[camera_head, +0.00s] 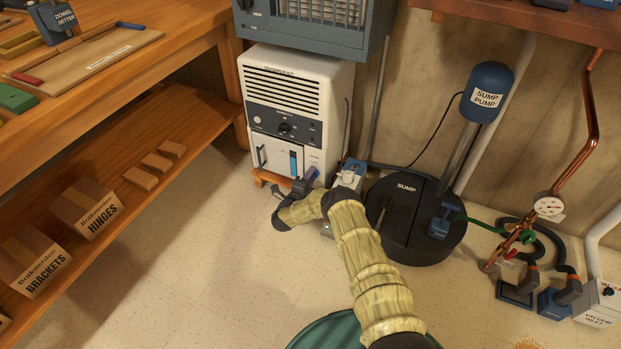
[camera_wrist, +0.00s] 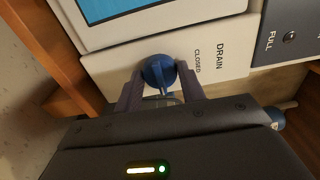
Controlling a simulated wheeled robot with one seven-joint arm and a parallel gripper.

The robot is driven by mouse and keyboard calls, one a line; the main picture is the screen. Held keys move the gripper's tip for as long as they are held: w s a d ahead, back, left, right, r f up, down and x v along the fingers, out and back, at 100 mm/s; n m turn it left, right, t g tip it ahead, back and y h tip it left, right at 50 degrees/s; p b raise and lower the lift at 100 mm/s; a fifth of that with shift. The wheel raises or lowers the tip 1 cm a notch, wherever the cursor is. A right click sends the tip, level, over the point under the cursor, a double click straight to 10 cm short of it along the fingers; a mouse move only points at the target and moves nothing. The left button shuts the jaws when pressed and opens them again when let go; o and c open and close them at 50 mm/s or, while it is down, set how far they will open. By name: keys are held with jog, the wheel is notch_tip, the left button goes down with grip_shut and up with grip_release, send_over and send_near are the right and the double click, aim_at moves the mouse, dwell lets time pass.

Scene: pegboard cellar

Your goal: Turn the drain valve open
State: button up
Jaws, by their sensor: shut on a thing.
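The drain valve is a round blue knob (camera_wrist: 157,71) on a white panel marked DRAIN and CLOSED, low on the front of the white dehumidifier (camera_head: 270,80). In the wrist view my gripper (camera_wrist: 161,84) has one finger on each side of the knob and is shut on it. A narrow blue part of the valve points down between the fingers, toward the palm. In the head view my gripper (camera_head: 304,184) is at the dehumidifier's lower right front corner, and the knob is mostly hidden there.
A wooden workbench with a lower shelf (camera_head: 190,105) stands at left. To the right are a black sump lid (camera_head: 400,246) with a pump (camera_head: 487,92) and copper piping (camera_head: 591,110). A grey-blue unit (camera_head: 300,38) is above the dehumidifier. The tiled floor (camera_head: 215,260) is clear at front left.

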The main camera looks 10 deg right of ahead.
jog(key=o, duration=0.7)
jog(key=shift+s+d, duration=0.1)
jog(key=p+v, duration=0.8)
jog(key=v, duration=0.9)
jog(key=shift+s, duration=0.15)
